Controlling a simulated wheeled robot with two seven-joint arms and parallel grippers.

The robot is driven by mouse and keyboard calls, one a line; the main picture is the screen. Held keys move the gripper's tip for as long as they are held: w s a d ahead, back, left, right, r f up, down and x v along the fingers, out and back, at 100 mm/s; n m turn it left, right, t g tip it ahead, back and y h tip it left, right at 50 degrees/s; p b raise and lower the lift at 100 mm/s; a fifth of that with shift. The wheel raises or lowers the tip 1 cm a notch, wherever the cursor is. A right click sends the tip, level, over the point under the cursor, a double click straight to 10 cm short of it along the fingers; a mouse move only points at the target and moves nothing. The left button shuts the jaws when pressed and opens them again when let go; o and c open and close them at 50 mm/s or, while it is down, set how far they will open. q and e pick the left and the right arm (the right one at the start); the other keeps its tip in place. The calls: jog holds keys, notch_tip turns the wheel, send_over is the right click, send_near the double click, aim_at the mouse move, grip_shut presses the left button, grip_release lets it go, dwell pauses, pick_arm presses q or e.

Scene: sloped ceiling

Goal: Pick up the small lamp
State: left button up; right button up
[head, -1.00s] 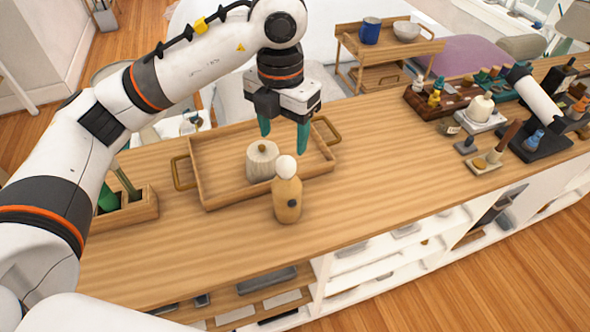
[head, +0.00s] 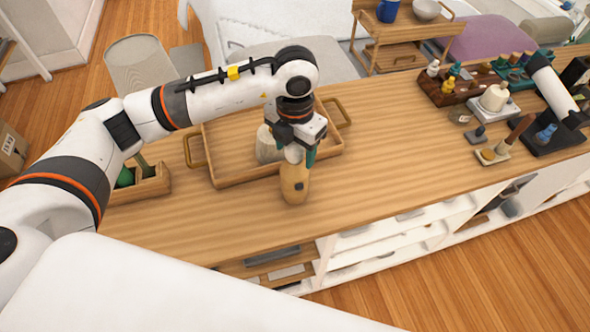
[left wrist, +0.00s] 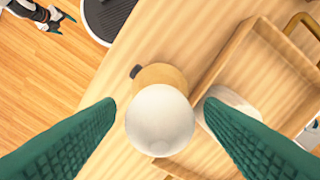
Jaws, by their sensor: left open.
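The small lamp (head: 294,187) has a tan wooden body with a dark knob and stands upright on the wooden counter, in front of the tray. Its white globe (left wrist: 160,120) shows in the left wrist view, between the two green fingers and apart from both.
The wooden tray (head: 228,176) with a pale ribbed jar (head: 268,147) is just behind the lamp. A wooden planter box (head: 150,187) is at the left. Several small bottles and a candle (head: 494,97) stand at the right. The counter (head: 390,150) is clear between.

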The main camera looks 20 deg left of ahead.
pick_arm(q)
jog(key=shift+f, duration=0.8)
jog(key=shift+c, duration=0.5)
grip_shut()
jog(key=shift+r, duration=0.1)
